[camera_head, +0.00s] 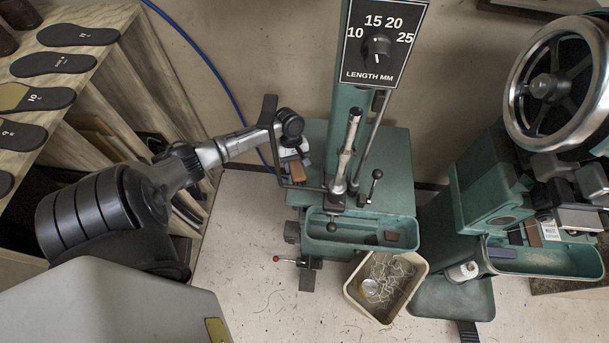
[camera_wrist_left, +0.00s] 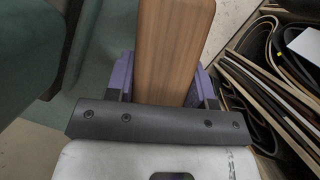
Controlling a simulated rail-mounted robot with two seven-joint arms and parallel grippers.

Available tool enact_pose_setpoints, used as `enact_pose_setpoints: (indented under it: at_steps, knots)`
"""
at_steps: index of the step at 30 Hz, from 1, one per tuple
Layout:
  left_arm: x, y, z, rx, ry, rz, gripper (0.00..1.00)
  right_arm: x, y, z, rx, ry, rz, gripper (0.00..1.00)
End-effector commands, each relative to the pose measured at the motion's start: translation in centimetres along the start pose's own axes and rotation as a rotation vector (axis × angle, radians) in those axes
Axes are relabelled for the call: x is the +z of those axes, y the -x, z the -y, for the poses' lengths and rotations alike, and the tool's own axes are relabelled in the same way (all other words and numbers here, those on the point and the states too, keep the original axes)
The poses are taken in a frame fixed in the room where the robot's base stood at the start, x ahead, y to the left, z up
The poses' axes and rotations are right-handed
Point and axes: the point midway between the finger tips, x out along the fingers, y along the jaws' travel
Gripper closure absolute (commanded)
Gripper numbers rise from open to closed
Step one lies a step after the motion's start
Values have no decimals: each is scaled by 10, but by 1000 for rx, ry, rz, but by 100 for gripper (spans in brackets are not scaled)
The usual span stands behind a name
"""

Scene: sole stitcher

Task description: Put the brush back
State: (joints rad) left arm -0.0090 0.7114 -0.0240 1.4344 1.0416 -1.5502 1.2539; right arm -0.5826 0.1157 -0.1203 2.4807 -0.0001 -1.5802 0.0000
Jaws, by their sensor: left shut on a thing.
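My left gripper (camera_head: 296,163) is at the left side of the green stitcher's column in the head view. It is shut on a brown wooden piece, likely the brush (camera_head: 299,172). No bristles show. My right gripper cannot be made out.
The green stitcher (camera_head: 388,165) has a tray (camera_head: 345,243) with a small brown block. A bin (camera_head: 420,262) of thread stands below. Another green machine (camera_head: 485,195) with a handwheel (camera_head: 515,95) is at right. A shelf (camera_head: 110,75) with soles is at left.

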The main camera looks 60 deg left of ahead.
Motion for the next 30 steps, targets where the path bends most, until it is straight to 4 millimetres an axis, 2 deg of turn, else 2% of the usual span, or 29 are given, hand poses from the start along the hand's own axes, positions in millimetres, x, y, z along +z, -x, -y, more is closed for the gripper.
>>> enact_pose_setpoints:
  at_steps: [1,4,6,9,17,25,30]
  knots:
    - [4,-2,-13,5,-1,1,81,0,-2,0,1,1,0,57]
    - [11,-4,-30,3,-1,1,81,1,-3,-1,4,5,0,57]
    - [6,-17,-27,-2,4,1,81,2,-7,-2,6,7,0,57]
    - [2,-26,-27,-2,3,1,81,2,-8,-3,8,9,-3,57]
    - [-1,-36,-26,-1,2,1,81,2,-11,-2,7,8,-2,57]
    - [-12,-66,-27,-1,2,2,81,5,-20,0,3,3,-3,57]
    - [-12,-71,-30,-1,1,-2,81,6,-21,0,1,0,-1,57]
